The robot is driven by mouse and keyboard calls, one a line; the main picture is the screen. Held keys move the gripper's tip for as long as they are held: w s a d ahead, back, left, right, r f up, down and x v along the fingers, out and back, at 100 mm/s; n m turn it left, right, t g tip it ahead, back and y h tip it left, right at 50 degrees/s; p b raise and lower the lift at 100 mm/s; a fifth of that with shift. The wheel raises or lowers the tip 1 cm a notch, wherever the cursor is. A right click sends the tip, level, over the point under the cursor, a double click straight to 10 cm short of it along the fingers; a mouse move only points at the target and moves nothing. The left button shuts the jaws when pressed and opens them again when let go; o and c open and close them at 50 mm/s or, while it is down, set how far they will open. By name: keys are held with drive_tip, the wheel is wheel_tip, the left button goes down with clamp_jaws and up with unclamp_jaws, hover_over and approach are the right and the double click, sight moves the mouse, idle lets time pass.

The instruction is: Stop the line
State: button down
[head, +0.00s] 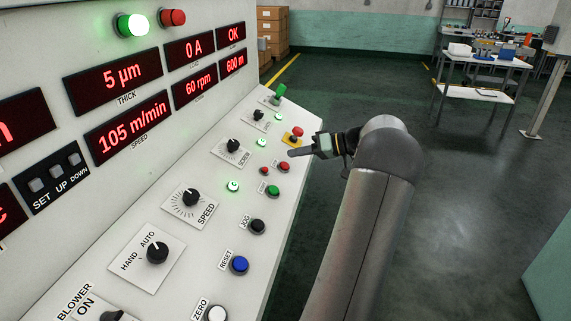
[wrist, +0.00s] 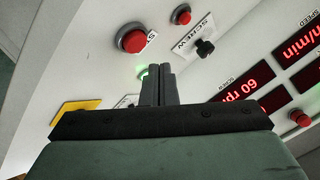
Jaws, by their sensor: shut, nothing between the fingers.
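The sloping control panel (head: 214,255) fills the left of the head view. A red push button (head: 284,167) sits near its right edge, with a green button (head: 272,190) below it. A red mushroom button on a yellow plate (head: 292,139) is just beyond. My gripper (head: 292,153) is shut and empty, its fingertips between the red button and the yellow plate in the picture. In the wrist view my gripper (wrist: 158,72) points up the picture; the larger red button (wrist: 133,40), its label partly hidden, lies ahead, apart from the fingertips in the picture.
A smaller red light or button (head: 264,170) and the SCREW knob (head: 232,146) are close by. The SPEED display (head: 128,132) reads 105 m/min. A green lamp (head: 132,25) is lit above. Open floor lies right of the panel; a white table (head: 486,62) stands far back.

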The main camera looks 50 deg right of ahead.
drive_tip(key=shift+s+d+r+p, duration=0.15)
drive_tip(key=shift+s+r, duration=0.1)
drive_tip(key=shift+r, duration=0.25)
drive_tip(key=shift+s+d+r+p, duration=0.1)
drive_tip(key=shift+s+r+p, duration=0.1)
drive_tip(key=shift+r, duration=0.35)
drive_tip(key=shift+s+d+r+p, duration=0.1)
drive_tip(key=shift+s+r, duration=0.15)
drive_tip(key=shift+r, duration=0.25)
